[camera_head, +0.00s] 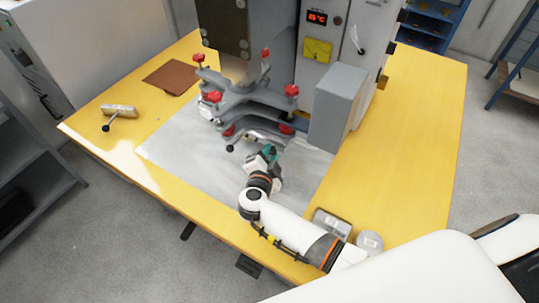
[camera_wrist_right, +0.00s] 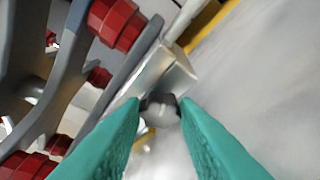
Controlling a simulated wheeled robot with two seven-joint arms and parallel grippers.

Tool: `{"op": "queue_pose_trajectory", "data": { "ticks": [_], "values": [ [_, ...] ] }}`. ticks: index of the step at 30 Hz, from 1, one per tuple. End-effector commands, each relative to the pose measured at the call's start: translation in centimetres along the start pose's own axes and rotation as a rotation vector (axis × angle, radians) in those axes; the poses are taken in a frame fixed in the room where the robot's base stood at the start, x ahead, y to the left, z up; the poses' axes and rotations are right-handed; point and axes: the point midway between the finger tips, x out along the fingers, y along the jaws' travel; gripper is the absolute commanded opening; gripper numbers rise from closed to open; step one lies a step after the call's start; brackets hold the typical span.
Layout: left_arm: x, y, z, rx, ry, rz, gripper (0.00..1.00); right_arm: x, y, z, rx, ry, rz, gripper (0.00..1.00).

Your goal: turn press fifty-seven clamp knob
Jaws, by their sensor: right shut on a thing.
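The press (camera_head: 245,85) stands on a silver plate at the back of the yellow table, with a grey clamp frame carrying several red knobs (camera_head: 292,90). A lever with a black ball end (camera_head: 230,148) sticks out at its front left. My right gripper (camera_head: 268,152), with teal fingers, is at the front of the clamp frame. In the right wrist view its fingertips (camera_wrist_right: 160,110) are shut on a small dark grey knob (camera_wrist_right: 162,108) in front of a silver block (camera_wrist_right: 160,75). Red knobs (camera_wrist_right: 115,22) are to its left. My left gripper is not in view.
A grey box (camera_head: 337,105) stands right of the clamp frame. A silver cylinder with a black-ended lever (camera_head: 118,110) and a brown sheet (camera_head: 170,78) lie at left. A small tray (camera_head: 331,222) and a round container (camera_head: 369,241) are near the front edge. The table's right side is clear.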

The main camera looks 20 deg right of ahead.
Motion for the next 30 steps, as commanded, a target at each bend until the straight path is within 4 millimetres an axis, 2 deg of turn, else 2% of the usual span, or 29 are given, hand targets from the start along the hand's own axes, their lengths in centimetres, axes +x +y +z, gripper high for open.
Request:
{"op": "queue_pose_trajectory", "data": {
  "ticks": [15, 30],
  "values": [
    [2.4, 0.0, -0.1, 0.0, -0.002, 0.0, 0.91, 0.0, -0.7, -0.3, 0.308, 0.001, 0.124, 0.05],
    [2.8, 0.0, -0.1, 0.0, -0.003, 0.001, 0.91, 0.0, -0.5, -0.2, 0.373, 0.001, 0.151, 0.05]
  ]
}}
